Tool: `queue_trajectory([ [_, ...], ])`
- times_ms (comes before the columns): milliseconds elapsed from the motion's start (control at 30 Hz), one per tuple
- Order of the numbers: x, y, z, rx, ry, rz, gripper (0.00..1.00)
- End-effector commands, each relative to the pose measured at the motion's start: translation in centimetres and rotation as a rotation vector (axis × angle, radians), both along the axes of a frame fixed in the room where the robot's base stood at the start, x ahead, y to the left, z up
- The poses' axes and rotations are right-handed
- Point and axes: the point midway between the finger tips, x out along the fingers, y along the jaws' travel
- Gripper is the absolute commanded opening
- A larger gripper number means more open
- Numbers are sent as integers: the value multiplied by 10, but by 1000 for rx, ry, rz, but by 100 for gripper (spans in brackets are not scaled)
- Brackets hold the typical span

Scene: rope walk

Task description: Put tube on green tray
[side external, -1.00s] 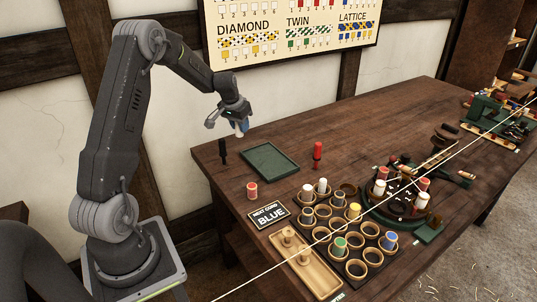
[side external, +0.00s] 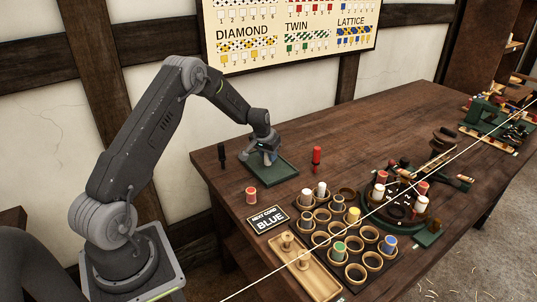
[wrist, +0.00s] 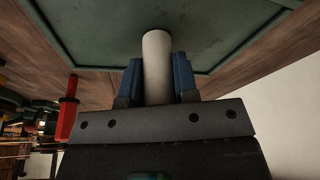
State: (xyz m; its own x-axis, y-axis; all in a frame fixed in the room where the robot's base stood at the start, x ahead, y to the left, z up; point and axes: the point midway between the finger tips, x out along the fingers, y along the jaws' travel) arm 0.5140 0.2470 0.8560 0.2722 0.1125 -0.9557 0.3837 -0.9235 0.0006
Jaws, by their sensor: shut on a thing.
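The tube (wrist: 157,62) is a pale, plain cylinder in the wrist view, between the two blue finger pads of my gripper (wrist: 158,80). My gripper is shut on it. In the side external view my gripper (side external: 267,158) is low over the green tray (side external: 286,172), near its middle. The tray is a shallow dark green rectangle with a raised rim, and it also fills the upper part of the wrist view (wrist: 85,30). The tube is mostly hidden by the fingers in the side view, and I cannot tell whether it touches the tray.
A black upright tool (side external: 222,156) stands left of the tray, and a red one (side external: 316,160) right of it. A red-and-white spool (side external: 251,195) stands in front. A sign reading BLUE (side external: 268,219), a rack of round cups (side external: 364,258) and a wooden tray (side external: 318,278) are nearer the camera.

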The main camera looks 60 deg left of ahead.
Motion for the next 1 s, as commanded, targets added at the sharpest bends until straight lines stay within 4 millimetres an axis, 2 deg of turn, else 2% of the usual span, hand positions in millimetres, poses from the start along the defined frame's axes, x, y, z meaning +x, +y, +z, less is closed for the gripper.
queue_trajectory([
  [300,0,0,-2,0,-1,0,6],
  [333,0,0,-3,1,-2,0,29],
  [600,0,0,-2,1,-2,0,53],
  [867,0,0,0,1,-3,0,53],
  [1000,-2,-1,14,3,-4,0,53],
])
